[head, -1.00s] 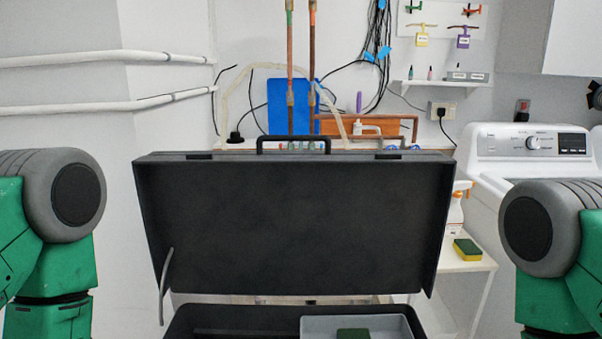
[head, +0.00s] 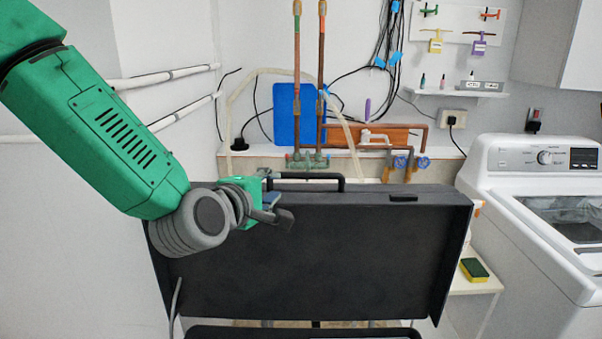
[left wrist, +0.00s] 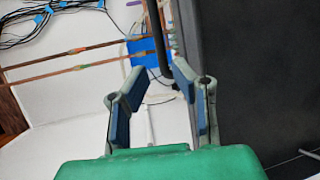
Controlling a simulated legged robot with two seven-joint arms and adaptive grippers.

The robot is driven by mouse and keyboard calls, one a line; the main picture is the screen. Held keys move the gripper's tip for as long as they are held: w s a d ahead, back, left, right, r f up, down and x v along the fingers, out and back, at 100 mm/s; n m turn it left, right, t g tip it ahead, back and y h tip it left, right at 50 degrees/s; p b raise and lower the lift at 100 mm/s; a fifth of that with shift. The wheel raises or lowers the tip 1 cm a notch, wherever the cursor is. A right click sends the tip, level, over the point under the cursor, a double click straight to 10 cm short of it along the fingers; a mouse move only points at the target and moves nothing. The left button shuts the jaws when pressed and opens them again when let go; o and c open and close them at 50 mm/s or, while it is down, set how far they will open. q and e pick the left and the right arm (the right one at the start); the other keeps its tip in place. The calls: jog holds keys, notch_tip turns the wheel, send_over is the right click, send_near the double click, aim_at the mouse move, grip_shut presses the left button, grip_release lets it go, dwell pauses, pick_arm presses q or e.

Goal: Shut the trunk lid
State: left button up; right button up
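The trunk lid (head: 340,250) is a large dark panel standing raised in the head view, its inner side facing me. A black handle (head: 325,178) rises from its top edge. In the left wrist view the lid (left wrist: 255,70) fills the right side and the handle (left wrist: 158,40) shows beyond the fingertips. My left gripper (head: 277,203) is at the lid's upper left, near the handle's left end. Its fingers (left wrist: 160,78) are apart with nothing held between them. Only the rim of the trunk's base (head: 290,334) shows at the bottom. My right gripper is out of view.
A white washing machine (head: 540,190) stands at the right. A small white stand with a sponge (head: 474,270) is beside the lid. Copper pipes (head: 321,90) and valves are on the wall behind. White pipes (head: 165,75) run along the left wall.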

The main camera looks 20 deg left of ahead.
aim_at(300, 178)
pick_arm(q)
jog(key=x, duration=0.3)
jog(key=d+p+x, duration=0.1)
jog(key=x, duration=0.3)
jog(key=d+x, duration=0.1)
jog(key=x, duration=0.2)
jog(key=shift+r+p, duration=0.1)
jog(key=shift+p, duration=0.25)
jog(key=shift+w, duration=0.4)
jog(key=shift+w+a, duration=0.25)
jog(key=shift+a, duration=0.05)
jog(key=shift+w+a+f, duration=0.1)
jog(key=shift+a+f, duration=0.2)
jog(key=shift+a, duration=0.2)
jog(key=shift+d, duration=0.2)
grip_shut()
jog(key=shift+d, duration=0.2)
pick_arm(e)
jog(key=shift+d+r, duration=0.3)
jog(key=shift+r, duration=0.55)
